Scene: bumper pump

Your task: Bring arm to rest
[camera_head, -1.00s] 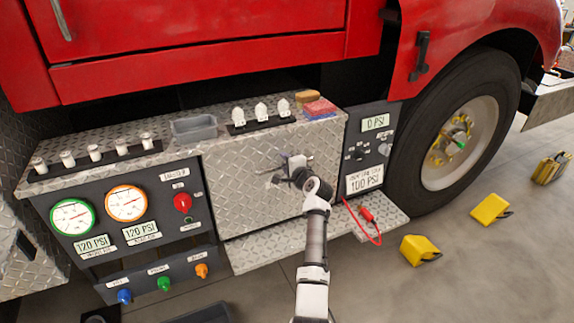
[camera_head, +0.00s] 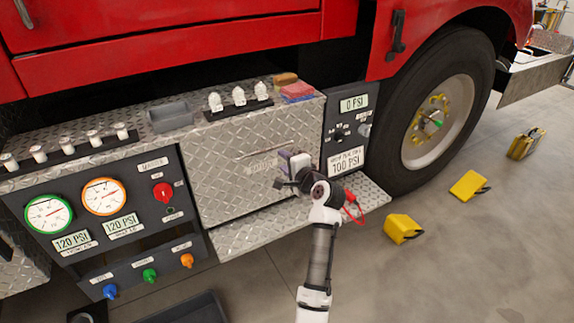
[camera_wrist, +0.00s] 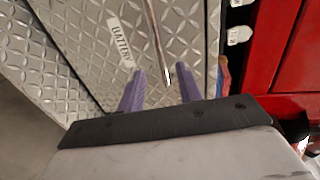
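My arm reaches up to the diamond-plate battery door (camera_head: 225,195) on the side of the red truck. My gripper (camera_head: 281,168) shows small in the head view, in front of the door's right part. In the wrist view my gripper (camera_wrist: 161,86) has two purple fingers spread apart, with nothing seen held. A thin metal handle bar (camera_wrist: 157,38) on the door ends near the gap between the fingers; I cannot tell whether they touch it. The "BATTERY" label (camera_wrist: 120,42) is left of the bar. The door looks shut.
A gauge panel (camera_head: 150,225) is left of the door, and a 0 PSI/100 PSI panel (camera_head: 346,130) is right of it. A red cable clamp (camera_head: 352,205) hangs close by my arm. A step plate (camera_head: 365,193) juts out below. Yellow wheel chocks (camera_head: 402,229) lie on the floor at right.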

